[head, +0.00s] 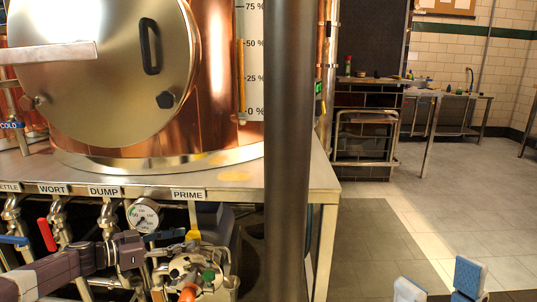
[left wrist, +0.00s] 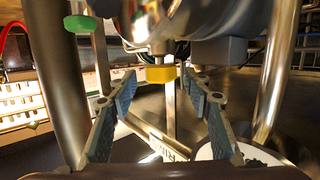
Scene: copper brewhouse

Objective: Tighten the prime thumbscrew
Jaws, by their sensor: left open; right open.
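A yellow knob (head: 193,235) sits below the PRIME label (head: 187,194) at the bench front; I take it as the prime thumbscrew. In the left wrist view the yellow knob (left wrist: 160,74) is under a metal fitting, between and just beyond the fingertips of my left gripper (left wrist: 162,88). The gripper is open and empty, with a gap on both sides of the knob. In the head view my left arm reaches in from the left, and its fingers are hard to make out among the metal fittings. My right gripper (head: 438,285) is open and empty at the bottom right.
A green knob (head: 208,276) is close by. It also shows at upper left in the left wrist view (left wrist: 80,23). A pressure gauge (head: 144,215) and red-handled valve (head: 47,234) crowd the left. A thick post (head: 289,150) stands to the right. Open floor lies beyond.

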